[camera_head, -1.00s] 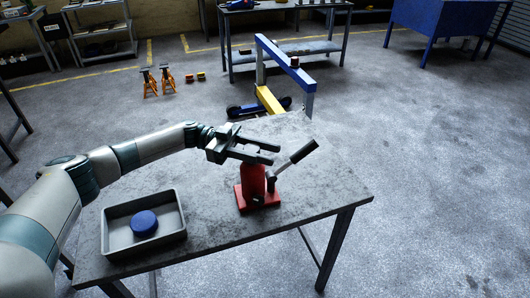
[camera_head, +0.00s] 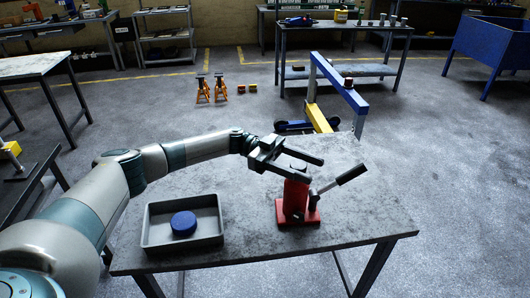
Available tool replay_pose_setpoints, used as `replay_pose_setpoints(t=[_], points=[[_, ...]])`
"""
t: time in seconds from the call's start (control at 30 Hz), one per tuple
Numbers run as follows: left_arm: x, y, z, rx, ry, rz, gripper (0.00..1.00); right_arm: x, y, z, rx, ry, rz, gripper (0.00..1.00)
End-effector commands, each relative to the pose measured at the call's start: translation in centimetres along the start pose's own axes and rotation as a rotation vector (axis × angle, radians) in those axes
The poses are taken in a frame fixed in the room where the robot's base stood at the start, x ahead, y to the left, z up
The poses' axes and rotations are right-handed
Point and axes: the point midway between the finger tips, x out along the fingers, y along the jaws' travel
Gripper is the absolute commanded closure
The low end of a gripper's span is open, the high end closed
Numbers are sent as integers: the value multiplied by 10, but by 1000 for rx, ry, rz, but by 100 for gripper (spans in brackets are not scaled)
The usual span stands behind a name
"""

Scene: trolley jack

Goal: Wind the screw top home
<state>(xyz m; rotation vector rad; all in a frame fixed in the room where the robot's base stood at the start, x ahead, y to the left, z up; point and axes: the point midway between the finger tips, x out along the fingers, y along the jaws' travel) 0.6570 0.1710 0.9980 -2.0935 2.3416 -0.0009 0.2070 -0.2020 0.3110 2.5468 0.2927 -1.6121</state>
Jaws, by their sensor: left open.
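The red bottle jack (camera_head: 295,198) stands upright on the grey worktable, with a black-gripped lever (camera_head: 350,174) slanting up to the right. Its dark screw top (camera_head: 298,168) shows partly between the fingers of my left gripper (camera_head: 315,169). The left gripper is open and reaches in from the left at the height of the jack's top, one finger on the far side and one on the near side. I cannot tell whether the fingers touch the screw top. My right gripper is not in view.
A grey tray (camera_head: 150,232) with a blue round puck (camera_head: 183,223) sits left of the jack on the worktable (camera_head: 245,247). The tabletop right of the jack is clear. A blue and yellow hoist (camera_head: 340,85) stands on the floor behind.

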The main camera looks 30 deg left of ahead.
Motion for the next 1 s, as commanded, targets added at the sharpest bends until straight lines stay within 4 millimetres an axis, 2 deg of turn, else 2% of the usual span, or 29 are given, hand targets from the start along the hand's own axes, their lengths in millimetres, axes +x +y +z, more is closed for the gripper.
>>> replay_pose_setpoints(t=[0.07, 0.2, 0.47, 0.6, 0.7, 0.83, 1.0], points=[[-10, 0, 2, 1, -1, -3, 47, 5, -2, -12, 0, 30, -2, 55], [-30, 0, 3, 0, -1, -3, 47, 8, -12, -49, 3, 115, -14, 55], [-72, 0, 2, 2, 0, -2, 47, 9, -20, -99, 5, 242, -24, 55], [-102, 0, 4, 1, 0, -4, 47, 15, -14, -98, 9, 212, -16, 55], [-121, -1, 2, 3, 0, -3, 47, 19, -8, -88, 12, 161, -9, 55], [-139, -1, 2, 2, 1, -2, 47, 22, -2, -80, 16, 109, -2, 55], [-152, 0, 0, 3, 2, 0, 47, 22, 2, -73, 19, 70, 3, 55]])
